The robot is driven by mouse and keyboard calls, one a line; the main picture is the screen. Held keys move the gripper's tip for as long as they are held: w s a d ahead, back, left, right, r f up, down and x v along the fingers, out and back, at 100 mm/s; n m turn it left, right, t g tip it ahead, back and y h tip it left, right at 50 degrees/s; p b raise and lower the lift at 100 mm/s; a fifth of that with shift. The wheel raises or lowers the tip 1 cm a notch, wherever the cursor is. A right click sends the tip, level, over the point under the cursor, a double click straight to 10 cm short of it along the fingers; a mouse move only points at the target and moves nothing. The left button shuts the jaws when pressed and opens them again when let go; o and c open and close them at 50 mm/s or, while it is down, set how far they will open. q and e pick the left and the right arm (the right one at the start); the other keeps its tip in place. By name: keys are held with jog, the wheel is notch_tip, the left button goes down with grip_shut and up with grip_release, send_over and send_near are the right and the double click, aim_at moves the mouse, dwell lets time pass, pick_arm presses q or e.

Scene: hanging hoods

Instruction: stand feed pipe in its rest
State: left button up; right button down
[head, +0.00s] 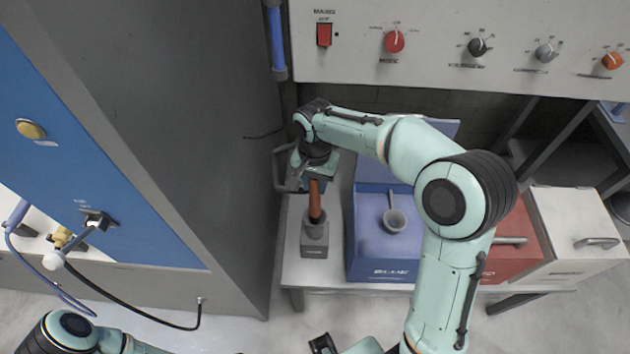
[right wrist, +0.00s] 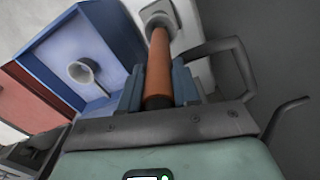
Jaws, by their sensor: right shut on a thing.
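The feed pipe is an orange-brown tube (head: 316,203), held upright or nearly so in my right gripper (head: 317,178). The gripper's two fingers are closed on its upper part. Its lower end meets the top of a small grey block, the rest (head: 314,246), on the table. In the right wrist view the pipe (right wrist: 159,68) runs from between the fingers (right wrist: 158,90) to a pale ring on the rest (right wrist: 158,14). I cannot tell how deep the end sits.
A blue open bin (head: 380,262) holding a grey ladle-like cup (head: 395,220) stands just right of the rest. A red bin (head: 512,262) and white box (head: 578,225) follow. A grey cabinet wall (head: 215,120) rises at left, a control panel (head: 440,70) behind.

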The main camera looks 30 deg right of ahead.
aim_at(315, 208)
dwell(0.4)
pick_arm(q)
jog(key=shift+s+f+b, duration=0.25)
jog(key=shift+f+b, duration=0.3)
jog(key=shift+f, duration=0.05)
jog(key=shift+s+f+b, duration=0.3)
jog(key=shift+f+b, duration=0.2)
jog(key=shift+f, duration=0.1)
jog(key=shift+s+f+b, duration=0.25)
jog(key=shift+f+b, duration=0.3)
jog(key=shift+f, duration=0.05)
pick_arm(e)
jog(key=shift+f, duration=2.75)
pick_arm(q)
jog(key=shift+f, duration=0.1)
pick_arm(e)
jog(key=shift+f, duration=0.1)
jog(key=shift+f+b, duration=2.1)
jog(key=shift+f, duration=1.15)
pick_arm(q)
jog(key=f, duration=0.2)
jog(key=s+f, duration=0.1)
jog(key=f, duration=0.1)
jog(key=shift+s, duration=0.15)
pick_arm(e)
jog(key=c, duration=0.7)
grip_release()
jog(key=shift+c, duration=0.2)
